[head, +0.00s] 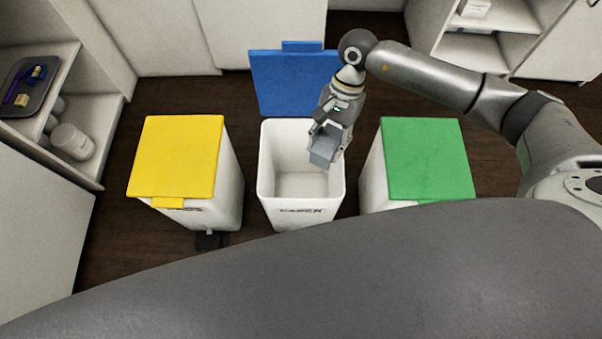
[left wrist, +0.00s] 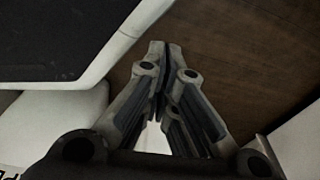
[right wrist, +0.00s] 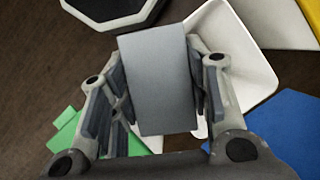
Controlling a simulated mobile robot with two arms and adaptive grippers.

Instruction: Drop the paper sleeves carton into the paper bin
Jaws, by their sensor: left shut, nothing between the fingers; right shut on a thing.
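The paper bin (head: 268,190) is the white middle bin with its blue lid (head: 296,82) standing open at the back. Its inside looks empty. My right gripper (head: 327,140) is over the bin's right part, shut on the grey-blue paper sleeves carton (head: 322,152). In the right wrist view the carton (right wrist: 158,80) sits between both fingers, with the white bin (right wrist: 240,60) behind it. Whether the carton is below the rim is hard to tell. My left gripper (left wrist: 164,50) shows only in the left wrist view, shut and empty above the dark floor.
A yellow-lidded bin (head: 180,155) stands left of the paper bin and a green-lidded bin (head: 425,158) right of it, both closed. Cabinets line the back.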

